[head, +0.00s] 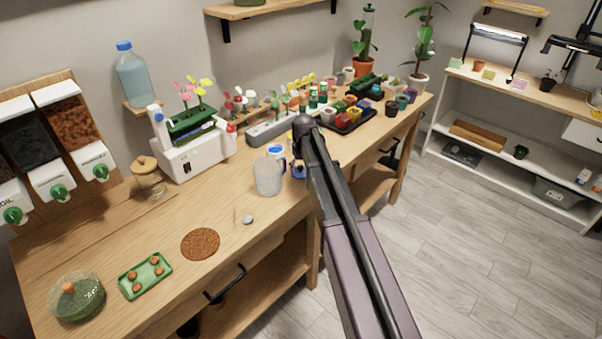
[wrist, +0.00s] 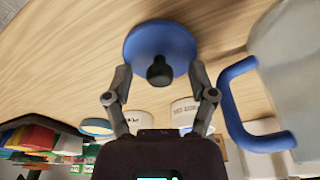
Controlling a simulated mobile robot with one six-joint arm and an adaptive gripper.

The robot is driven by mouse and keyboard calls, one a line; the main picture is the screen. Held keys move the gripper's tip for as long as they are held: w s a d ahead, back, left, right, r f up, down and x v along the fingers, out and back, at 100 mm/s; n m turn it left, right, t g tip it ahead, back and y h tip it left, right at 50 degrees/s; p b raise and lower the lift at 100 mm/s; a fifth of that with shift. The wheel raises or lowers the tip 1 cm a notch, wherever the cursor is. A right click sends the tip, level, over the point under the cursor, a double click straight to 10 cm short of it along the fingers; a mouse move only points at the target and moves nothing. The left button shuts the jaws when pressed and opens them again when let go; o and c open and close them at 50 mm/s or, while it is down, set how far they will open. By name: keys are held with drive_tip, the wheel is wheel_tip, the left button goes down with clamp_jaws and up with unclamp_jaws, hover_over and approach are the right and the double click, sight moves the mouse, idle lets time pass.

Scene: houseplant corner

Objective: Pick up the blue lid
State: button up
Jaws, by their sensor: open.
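The blue lid (wrist: 150,42) is a round disc with a black knob (wrist: 160,70) in its middle, lying on the wooden bench top in the wrist view. In the head view a small part of the lid (head: 298,173) shows beside my arm, right of the clear pitcher (head: 268,178). My gripper (wrist: 160,75) is open, with one finger on each side of the knob and none visibly touching it. In the head view my arm hides most of the lid and my gripper.
The pitcher's blue handle (wrist: 245,105) is close to my gripper's right finger in the wrist view. White cups (wrist: 184,112) stand beyond the fingers. A black tray (head: 345,125) of coloured pots is farther back. The bench front holds a brown round mat (head: 200,244) and green tray (head: 146,276).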

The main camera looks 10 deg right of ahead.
sight(300, 166)
drive_tip(key=c, duration=1)
drive_tip(key=shift+r, duration=0.2)
wheel_tip(300, 166, up, 4)
drive_tip(key=p, duration=0.4)
drive_tip(key=shift+f, duration=0.15)
drive_tip(key=s+a+p, duration=0.1)
drive_tip(key=s+a, duration=0.3)
drive_tip(key=s, duration=1.1)
drive_tip(key=shift+s+r, duration=0.25)
drive_tip(key=shift+r, duration=0.2)
